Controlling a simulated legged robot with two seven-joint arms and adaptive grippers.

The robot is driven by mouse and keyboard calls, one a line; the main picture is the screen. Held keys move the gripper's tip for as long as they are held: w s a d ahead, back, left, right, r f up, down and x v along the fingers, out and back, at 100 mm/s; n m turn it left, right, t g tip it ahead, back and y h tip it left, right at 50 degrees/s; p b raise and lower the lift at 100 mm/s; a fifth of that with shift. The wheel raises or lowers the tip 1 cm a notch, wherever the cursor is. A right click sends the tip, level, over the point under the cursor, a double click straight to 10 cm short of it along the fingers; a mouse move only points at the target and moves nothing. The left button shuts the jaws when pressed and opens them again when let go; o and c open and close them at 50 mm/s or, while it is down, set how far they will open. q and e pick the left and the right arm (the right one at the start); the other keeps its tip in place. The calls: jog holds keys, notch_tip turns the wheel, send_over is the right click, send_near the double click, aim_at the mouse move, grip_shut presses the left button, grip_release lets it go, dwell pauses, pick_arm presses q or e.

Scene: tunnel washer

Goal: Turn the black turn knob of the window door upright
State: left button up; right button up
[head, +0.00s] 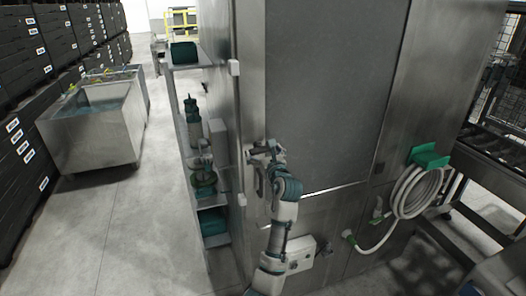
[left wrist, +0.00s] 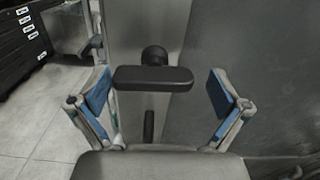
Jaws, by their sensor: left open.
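The black turn knob (left wrist: 152,78) is a dark crossbar in front of a round hub, near the middle of the left wrist view. Its bar lies level across the picture, not upright. My left gripper (head: 262,152) is at the left edge of the window door (head: 335,85) in the head view. In the left wrist view its two blue-padded fingers (left wrist: 160,96) are open, one on each side of the knob, with visible gaps. In the head view the gripper largely hides the knob. My right gripper is not in view.
A dark upright bar (left wrist: 149,126) is below the knob. A shelf (head: 212,200) with green items stands left of the washer. A coiled white hose (head: 415,192) hangs on a green holder at right. A steel tub (head: 92,125) stands far left. Open floor lies between.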

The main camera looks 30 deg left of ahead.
pick_arm(q)
jog(key=shift+a, duration=0.1)
jog(key=shift+c, duration=0.2)
jog(key=shift+s+a, duration=0.1)
jog(key=shift+a, duration=0.25)
jog(key=c, duration=1.1)
